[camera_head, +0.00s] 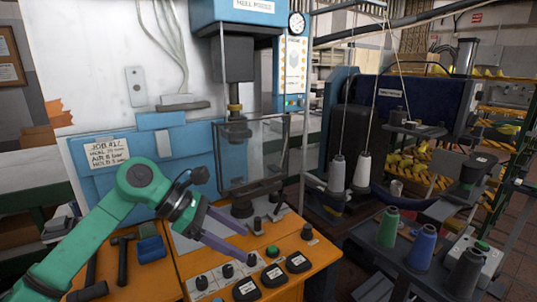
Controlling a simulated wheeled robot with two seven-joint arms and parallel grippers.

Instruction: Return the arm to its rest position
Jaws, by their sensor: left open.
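My left arm (130,190) is green and comes in from the lower left. My left gripper (246,243) has two purple-grey fingers that stand apart with nothing between them. It is above the orange control panel (310,262) of the blue heel press, in front of the press's clear guard (254,152). I cannot tell how far above the panel the fingertips are. My right gripper does not show.
The panel carries black knobs, a green button (272,252) and dark pads (298,262). A hammer (122,258) lies at the left. A sewing machine (350,130) and thread spools, one green (388,227) and one blue (422,246), stand at the right.

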